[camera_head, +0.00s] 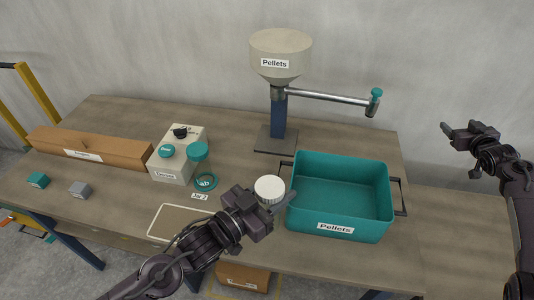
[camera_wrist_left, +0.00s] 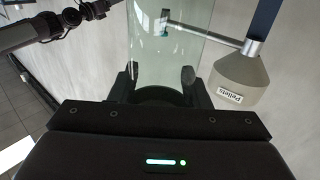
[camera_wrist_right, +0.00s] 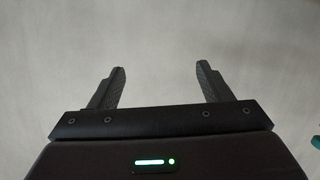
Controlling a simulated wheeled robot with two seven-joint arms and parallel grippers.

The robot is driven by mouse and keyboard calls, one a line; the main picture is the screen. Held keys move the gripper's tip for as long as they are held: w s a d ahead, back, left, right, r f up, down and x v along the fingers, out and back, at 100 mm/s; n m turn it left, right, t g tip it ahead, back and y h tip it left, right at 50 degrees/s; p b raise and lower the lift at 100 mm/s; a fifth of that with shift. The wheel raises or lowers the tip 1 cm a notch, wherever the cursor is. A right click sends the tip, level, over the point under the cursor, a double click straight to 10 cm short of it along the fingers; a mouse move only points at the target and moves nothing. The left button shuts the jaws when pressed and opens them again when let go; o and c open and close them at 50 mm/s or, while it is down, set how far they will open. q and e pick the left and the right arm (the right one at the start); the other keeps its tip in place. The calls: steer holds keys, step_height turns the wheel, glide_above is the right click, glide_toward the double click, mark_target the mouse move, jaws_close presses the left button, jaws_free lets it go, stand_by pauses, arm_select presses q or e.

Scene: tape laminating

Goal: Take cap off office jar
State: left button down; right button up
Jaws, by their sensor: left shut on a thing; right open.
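A jar with a round white ribbed cap (camera_head: 270,188) is held upright by my left gripper (camera_head: 266,204), above the bench just left of the teal crate. The cap is on top of the jar. In the head view the gripper hides most of the body. In the left wrist view its clear glass body (camera_wrist_left: 168,40) stands between the two fingers of the left gripper (camera_wrist_left: 160,88), which are shut on it. My right gripper (camera_head: 457,150) is open and empty, raised at the far right, away from the jar. Its spread fingers (camera_wrist_right: 160,70) show only wall between them.
A teal crate (camera_head: 340,215) labelled Pellets stands right of the jar. A hopper (camera_head: 281,55) with a side pipe (camera_head: 325,99) rises behind. At left are a white box (camera_head: 170,170), a clear teal-topped jar (camera_head: 201,163), a framed mat (camera_head: 172,222) and a brown carton (camera_head: 90,147).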

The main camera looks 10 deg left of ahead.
steer(key=w+a+r+n+y, duration=0.2)
steer(key=a+r+n+y, duration=0.3)
steer(key=a+r, duration=0.85)
steer(key=w+a+r+n+y, duration=0.2)
steer(key=a+r+n+y, duration=0.3)
steer(key=a+r, duration=0.85)
steer(key=s+a+r+n+g+y, duration=0.2)
steer(key=s+a+r+n+g, duration=0.3)
steer(key=a, duration=0.4)
steer(key=s+a+r+n+g+y, duration=0.1)
steer(key=s+a+r+n+g, duration=0.15)
steer(key=s+a+r, duration=0.5)
steer(key=s+a+r+n+g+y, duration=0.2)
steer(key=s+a+r+n+g, duration=0.2)
steer(key=s+a+r, duration=0.4)
steer(key=s+a+f+n+g+h, duration=0.2)
steer(key=s+a+f+h, duration=0.3)
steer(key=a+f, duration=0.4)
steer(key=g+h, duration=0.1)
steer(key=h, duration=0.9)
glide_above(267, 187)
steer(key=f, duration=2.4)
steer(key=shift+a+f, duration=0.1)
steer(key=shift+a, duration=0.1)
steer(key=shift+d+f+h, duration=0.2)
steer(key=shift+f+h, duration=0.1)
steer(key=shift+s+f, duration=0.1)
steer(key=shift+f, duration=3.75)
